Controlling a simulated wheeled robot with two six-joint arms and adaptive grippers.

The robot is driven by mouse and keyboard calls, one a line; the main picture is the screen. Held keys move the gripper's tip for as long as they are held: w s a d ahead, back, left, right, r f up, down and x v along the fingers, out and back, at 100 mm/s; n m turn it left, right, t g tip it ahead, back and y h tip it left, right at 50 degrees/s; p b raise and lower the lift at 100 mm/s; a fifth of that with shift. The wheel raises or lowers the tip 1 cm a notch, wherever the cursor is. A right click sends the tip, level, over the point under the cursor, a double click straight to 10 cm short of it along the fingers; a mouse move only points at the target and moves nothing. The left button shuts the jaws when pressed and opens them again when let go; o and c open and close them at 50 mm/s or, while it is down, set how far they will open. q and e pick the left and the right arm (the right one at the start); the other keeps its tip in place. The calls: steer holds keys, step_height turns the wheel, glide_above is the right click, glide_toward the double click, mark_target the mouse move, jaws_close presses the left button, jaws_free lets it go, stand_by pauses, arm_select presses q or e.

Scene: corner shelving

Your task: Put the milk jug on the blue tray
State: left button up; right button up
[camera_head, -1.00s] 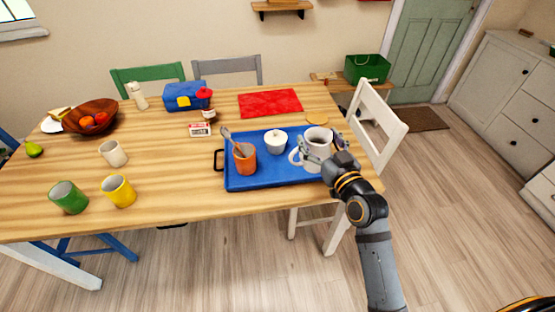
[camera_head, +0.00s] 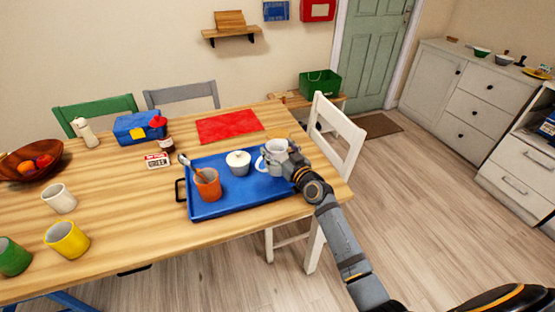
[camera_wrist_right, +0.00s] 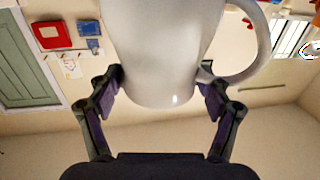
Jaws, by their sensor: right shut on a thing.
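The white milk jug (camera_head: 276,150) is in my right gripper (camera_head: 287,163), at the right end of the blue tray (camera_head: 222,208) in the head view. Its handle points left there. I cannot tell whether its base touches the tray or hangs just above it. In the right wrist view the jug (camera_wrist_right: 160,50) fills the space between the two fingers (camera_wrist_right: 162,90), which press on its sides. The tray also carries an orange cup (camera_head: 208,186) with a spoon and a white lidded pot (camera_head: 238,163). My left gripper is not in view.
White (camera_head: 59,198), yellow (camera_head: 67,240) and green (camera_head: 13,257) cups stand to the left. A white chair (camera_head: 337,135) is close on the right.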

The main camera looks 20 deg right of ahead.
mark_target(272, 149)
steer(key=f+b, duration=0.2)
steer(key=f, duration=0.1)
steer(key=shift+w, duration=0.2)
steer(key=shift+f, duration=0.25)
steer(key=o, duration=1.8)
steer(key=shift+f, duration=0.1)
